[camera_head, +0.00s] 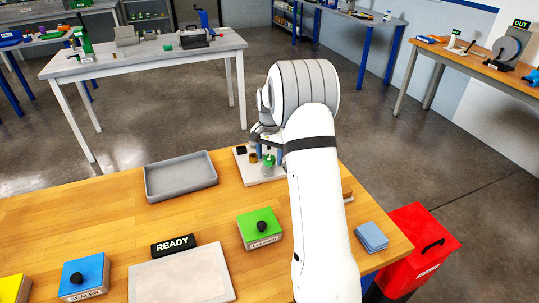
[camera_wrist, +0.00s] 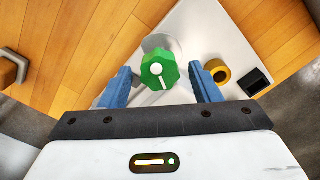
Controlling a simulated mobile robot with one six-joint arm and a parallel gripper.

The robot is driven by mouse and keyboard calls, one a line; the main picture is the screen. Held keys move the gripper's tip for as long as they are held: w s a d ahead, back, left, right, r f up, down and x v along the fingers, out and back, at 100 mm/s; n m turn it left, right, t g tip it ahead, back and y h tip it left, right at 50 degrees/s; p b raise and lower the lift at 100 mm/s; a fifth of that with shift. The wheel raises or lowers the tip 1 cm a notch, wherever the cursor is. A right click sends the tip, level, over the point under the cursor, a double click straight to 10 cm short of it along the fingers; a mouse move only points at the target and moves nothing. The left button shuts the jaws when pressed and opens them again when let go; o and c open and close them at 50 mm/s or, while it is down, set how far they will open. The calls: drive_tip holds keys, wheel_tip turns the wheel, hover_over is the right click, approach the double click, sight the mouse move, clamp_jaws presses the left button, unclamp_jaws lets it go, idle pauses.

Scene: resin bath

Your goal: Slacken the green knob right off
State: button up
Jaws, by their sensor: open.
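The green knob (camera_wrist: 160,69) is a lobed knob with a white dot and line on top, mounted on a pale plate (camera_wrist: 222,40). In the head view the knob (camera_head: 268,160) shows small, beside my arm. My gripper (camera_wrist: 163,88) is open, with one blue finger on each side of the knob. A gap shows between each finger and the knob, so the fingers do not appear to touch it. In the head view my gripper (camera_head: 267,152) is over the plate, partly hidden by my own arm.
A brass-coloured ring (camera_wrist: 217,70) and a black block (camera_wrist: 254,82) sit on the plate right of the knob. A grey tray (camera_head: 181,177), a green box (camera_head: 260,229) and a READY sign (camera_head: 173,246) share the table. Blue pads (camera_head: 371,237) lie near its right edge.

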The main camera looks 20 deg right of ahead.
drive_tip(key=shift+c, duration=0.4)
drive_tip(key=c, duration=0.9)
drive_tip(key=shift+n, duration=0.3)
drive_tip(key=n+b, duration=0.1)
drive_tip(key=n, duration=0.8)
drive_tip(key=shift+a+n+b, duration=0.1)
drive_tip(key=shift+n+b, duration=0.3)
drive_tip(key=n, duration=0.6)
drive_tip(key=shift+b, duration=0.3)
drive_tip(key=n, duration=0.7)
